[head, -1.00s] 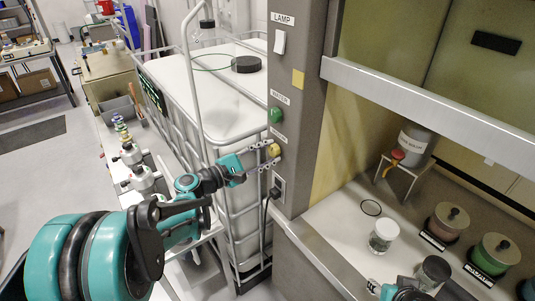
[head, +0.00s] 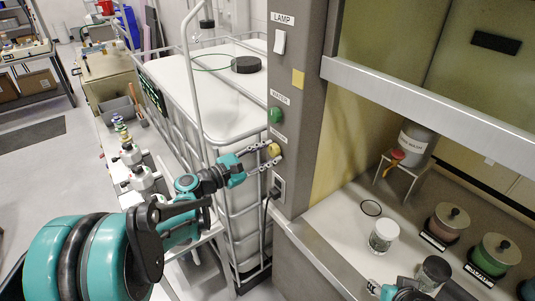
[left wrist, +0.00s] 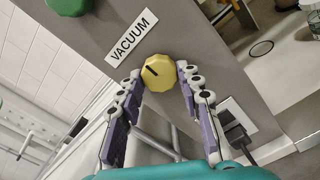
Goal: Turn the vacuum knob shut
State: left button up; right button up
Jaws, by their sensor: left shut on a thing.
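The yellow vacuum knob (head: 273,149) is on the grey post of the hood. In the left wrist view the knob (left wrist: 158,73) shows a black pointer line slanting to the upper left, under the VACUUM label (left wrist: 131,41). My left gripper (head: 271,153) reaches it from the left and is shut on the knob. In the left wrist view its fingertips (left wrist: 159,71) sit on either side of the knob.
A green knob (head: 275,115) is above the vacuum knob, and a socket with a black plug (head: 277,190) is below it. A white caged tank (head: 210,95) stands left of the post. Jars, including a white-lidded one (head: 383,236), stand on the hood's worktop.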

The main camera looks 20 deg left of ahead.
pick_arm(q)
jog(key=o, duration=1.2)
jog(key=shift+c, duration=0.2)
jog(key=v, duration=1.2)
